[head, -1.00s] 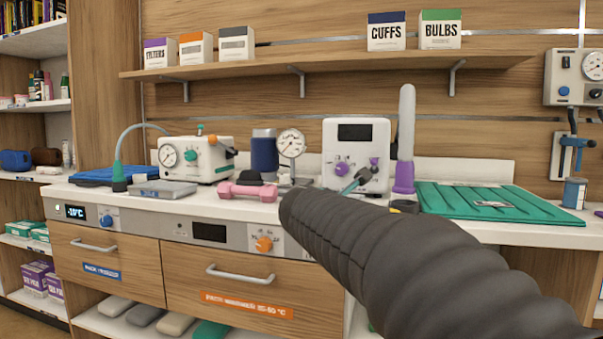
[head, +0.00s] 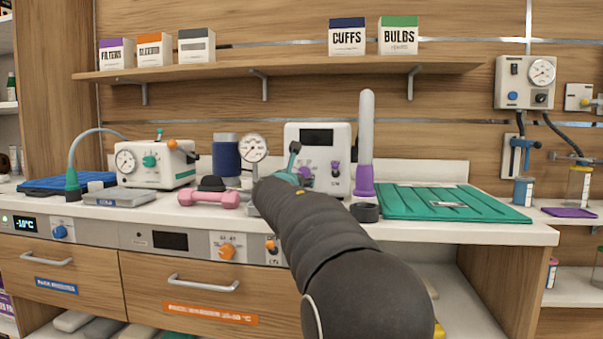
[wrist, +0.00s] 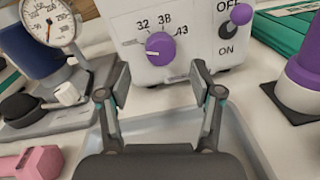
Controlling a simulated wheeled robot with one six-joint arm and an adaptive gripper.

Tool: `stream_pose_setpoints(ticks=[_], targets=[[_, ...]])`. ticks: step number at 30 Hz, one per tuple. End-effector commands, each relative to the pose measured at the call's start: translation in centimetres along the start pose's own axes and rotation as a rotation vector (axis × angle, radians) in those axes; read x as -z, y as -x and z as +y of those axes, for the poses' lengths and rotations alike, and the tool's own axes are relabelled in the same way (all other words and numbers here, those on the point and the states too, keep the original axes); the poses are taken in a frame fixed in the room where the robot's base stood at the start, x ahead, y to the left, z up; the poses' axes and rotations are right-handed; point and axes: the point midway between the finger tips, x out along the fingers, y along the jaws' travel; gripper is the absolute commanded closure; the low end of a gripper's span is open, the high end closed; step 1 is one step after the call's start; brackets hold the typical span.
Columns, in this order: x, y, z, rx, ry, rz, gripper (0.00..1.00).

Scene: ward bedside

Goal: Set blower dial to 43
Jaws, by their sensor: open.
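The blower is a white box (head: 340,133) with a dark display, standing on the counter at centre in the head view. Its purple dial (wrist: 160,48) faces me in the wrist view, with labels 32, 38 and 43 around its top. The white mark on the dial points left, away from 43. A purple toggle (wrist: 241,14) sits by the OFF label, with ON below. My gripper (wrist: 161,82) is open and empty, its two fingers apart just in front of and below the dial, not touching it. In the head view my arm hides part of the blower front.
A gauge (head: 253,150) and a pink dumbbell (head: 208,198) stand left of the blower. A white tube with a purple base (head: 364,180) stands close on its right, before a green mat (head: 450,203). A shallow grey tray (wrist: 240,125) lies below my gripper.

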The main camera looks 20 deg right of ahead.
Motion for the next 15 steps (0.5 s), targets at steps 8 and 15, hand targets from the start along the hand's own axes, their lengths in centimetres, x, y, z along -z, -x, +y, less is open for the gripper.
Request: stream_pose_setpoints(ticks=[8,15], targets=[[-0.1,-3.8,0.0,0.001,-0.001,0.001,0.35],[0.0,-4.6,0.0,0.0,-0.002,0.001,0.35]])
